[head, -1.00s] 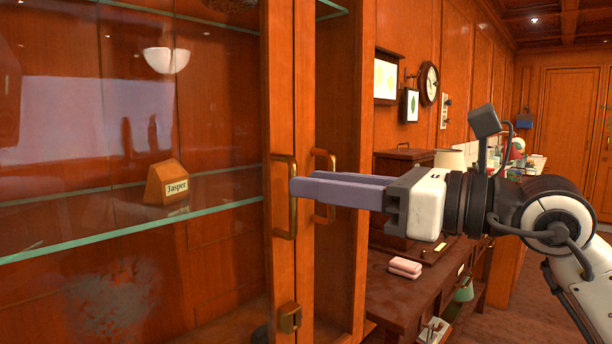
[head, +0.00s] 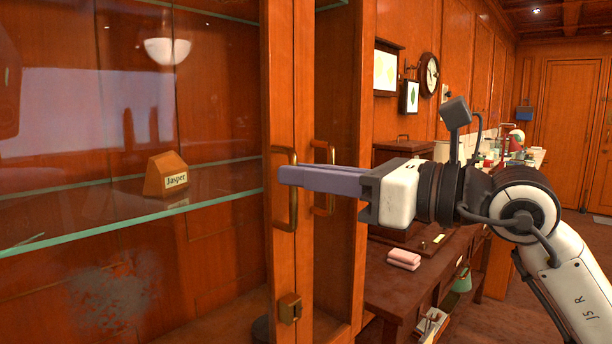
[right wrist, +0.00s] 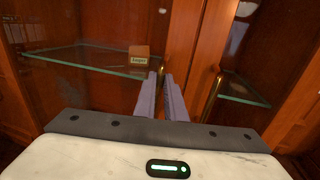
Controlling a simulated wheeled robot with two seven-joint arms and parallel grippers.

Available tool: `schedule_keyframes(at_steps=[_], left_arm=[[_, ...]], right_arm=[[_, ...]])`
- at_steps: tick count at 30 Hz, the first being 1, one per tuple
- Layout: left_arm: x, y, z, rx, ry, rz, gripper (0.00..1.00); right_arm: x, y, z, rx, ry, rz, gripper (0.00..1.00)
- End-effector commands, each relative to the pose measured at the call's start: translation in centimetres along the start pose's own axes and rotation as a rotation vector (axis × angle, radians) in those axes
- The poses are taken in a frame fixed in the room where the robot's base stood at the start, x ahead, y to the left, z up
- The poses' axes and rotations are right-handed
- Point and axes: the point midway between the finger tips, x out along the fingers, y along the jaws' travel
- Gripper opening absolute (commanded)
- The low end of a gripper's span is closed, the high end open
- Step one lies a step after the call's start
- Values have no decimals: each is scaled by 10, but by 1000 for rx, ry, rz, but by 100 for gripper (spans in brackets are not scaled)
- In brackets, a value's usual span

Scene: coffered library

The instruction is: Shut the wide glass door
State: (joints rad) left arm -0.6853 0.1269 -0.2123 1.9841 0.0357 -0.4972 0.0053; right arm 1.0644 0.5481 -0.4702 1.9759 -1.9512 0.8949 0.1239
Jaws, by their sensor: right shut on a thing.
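The wide glass door fills the left of the head view, with a wooden stile (head: 279,90) at its right edge. A brass bar handle (head: 291,218) is on that stile. My right gripper (head: 284,175) reaches it from the right and is shut on the handle, its fingertips covering the upper part. My left gripper is out of view.
A second brass handle (head: 326,205) is close on the right, partly behind my fingers. A brass lock (head: 289,308) sits below. Behind the glass, a block labelled Jasper (head: 166,177) stands on a glass shelf (head: 110,228). A desk (head: 400,285) is on the right.

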Motion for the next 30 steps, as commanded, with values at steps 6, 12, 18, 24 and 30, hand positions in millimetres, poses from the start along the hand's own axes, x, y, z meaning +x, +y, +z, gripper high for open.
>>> schedule_keyframes(at_steps=[6,12,18,24,30], left_arm=[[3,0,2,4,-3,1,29],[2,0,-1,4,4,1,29],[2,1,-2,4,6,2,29],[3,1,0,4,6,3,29],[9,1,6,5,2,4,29]], right_arm=[[-3,4,0,0,0,8,0],[-3,4,0,0,0,7,28],[-3,4,0,0,0,7,29],[-10,3,-1,-1,0,5,29],[-46,2,-3,-2,1,2,29]])
